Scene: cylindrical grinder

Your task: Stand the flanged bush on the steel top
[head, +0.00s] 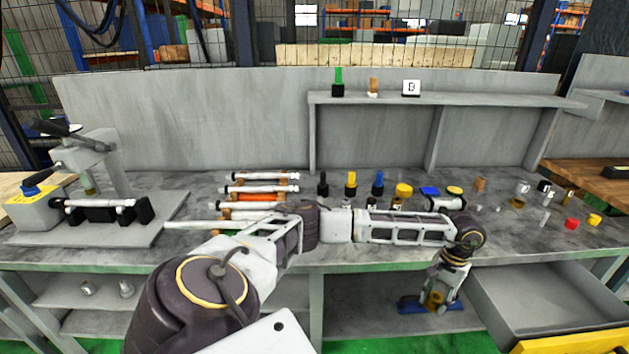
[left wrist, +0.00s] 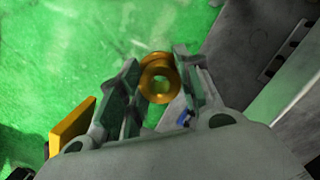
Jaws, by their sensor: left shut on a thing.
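My left gripper (head: 437,301) points down in front of the bench, below the front edge of the steel top (head: 375,253). It is shut on the brass-coloured flanged bush (head: 436,297). In the left wrist view the bush (left wrist: 157,79) sits between the two fingers of the left gripper (left wrist: 157,88), its round flange and bore facing the camera. Green floor shows behind it. The fingers hide part of the bush's sides. My right gripper is not in view.
An open drawer (head: 545,290) with a yellow front juts out right of the gripper. A blue item (head: 412,304) shows low beside the gripper. The steel top carries rods on a rack (head: 258,189), several coloured-capped tools and small parts. A shelf (head: 450,99) stands behind.

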